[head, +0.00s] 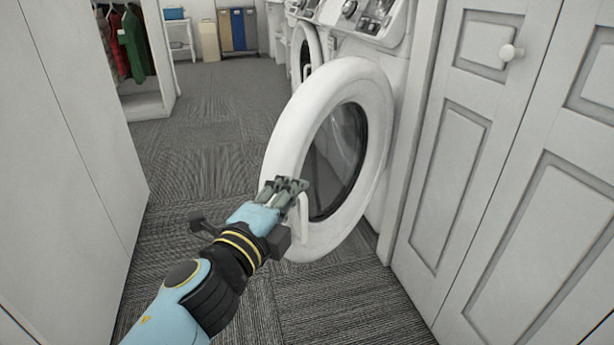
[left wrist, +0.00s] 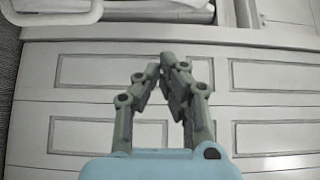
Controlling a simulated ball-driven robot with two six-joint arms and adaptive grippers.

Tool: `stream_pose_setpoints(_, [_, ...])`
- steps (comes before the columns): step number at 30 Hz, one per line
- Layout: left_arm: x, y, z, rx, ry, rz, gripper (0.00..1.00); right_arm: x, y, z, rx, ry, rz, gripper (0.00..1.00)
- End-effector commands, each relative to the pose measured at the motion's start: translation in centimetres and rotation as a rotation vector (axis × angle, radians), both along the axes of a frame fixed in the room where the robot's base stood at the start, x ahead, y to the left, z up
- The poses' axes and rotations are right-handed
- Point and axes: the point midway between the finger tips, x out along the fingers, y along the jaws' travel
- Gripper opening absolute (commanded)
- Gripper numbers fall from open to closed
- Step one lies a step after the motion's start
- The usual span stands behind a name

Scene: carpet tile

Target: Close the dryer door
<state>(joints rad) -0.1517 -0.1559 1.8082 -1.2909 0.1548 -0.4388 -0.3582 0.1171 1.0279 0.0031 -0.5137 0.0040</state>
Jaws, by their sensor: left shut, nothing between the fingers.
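The dryer door (head: 281,128) is a thick white ring with a dark glass window (head: 337,160). It stands open, swung out from the white dryer (head: 398,88) behind it. A pale loop handle (head: 304,214) sits on its lower left rim. My left gripper (head: 290,184) is shut and empty, in front of the rim and close to the handle; I cannot tell whether it touches. In the left wrist view the fingers (left wrist: 166,62) meet at their tips, and a pale loop (left wrist: 58,17), probably the handle, shows at the top left, apart from them. My right gripper is not in view.
A plain white panel (head: 60,150) bounds the left. Another front-loading machine (head: 305,50) stands farther back. Grey carpet (head: 200,135) is clear between.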

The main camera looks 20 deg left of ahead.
Motion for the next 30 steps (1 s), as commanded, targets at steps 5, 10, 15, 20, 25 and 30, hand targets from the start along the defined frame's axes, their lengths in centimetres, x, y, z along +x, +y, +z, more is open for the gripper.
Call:
stream_pose_setpoints(5, [1.2,-0.2,-0.1,-0.004,-0.003,0.0,0.0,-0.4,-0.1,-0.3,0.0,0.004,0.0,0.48])
stream_pose_setpoints(10, [4.2,-0.5,-0.1,-0.003,-0.003,0.0,0.0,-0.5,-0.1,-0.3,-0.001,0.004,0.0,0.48])
stream_pose_setpoints(15, [7.9,-0.8,-0.2,-0.004,-0.002,0.0,0.0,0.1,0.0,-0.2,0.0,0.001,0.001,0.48])
stream_pose_setpoints(20, [10.5,-0.3,-0.4,0.0,0.002,0.001,0.0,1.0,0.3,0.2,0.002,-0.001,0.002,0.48])
stream_pose_setpoints(25, [11.1,1.8,-0.3,-0.002,0.0,0.001,0.0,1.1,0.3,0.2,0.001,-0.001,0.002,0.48])
stream_pose_setpoints(30, [11.4,2.6,-0.3,-0.004,0.001,0.001,0.0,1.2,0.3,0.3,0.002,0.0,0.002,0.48])
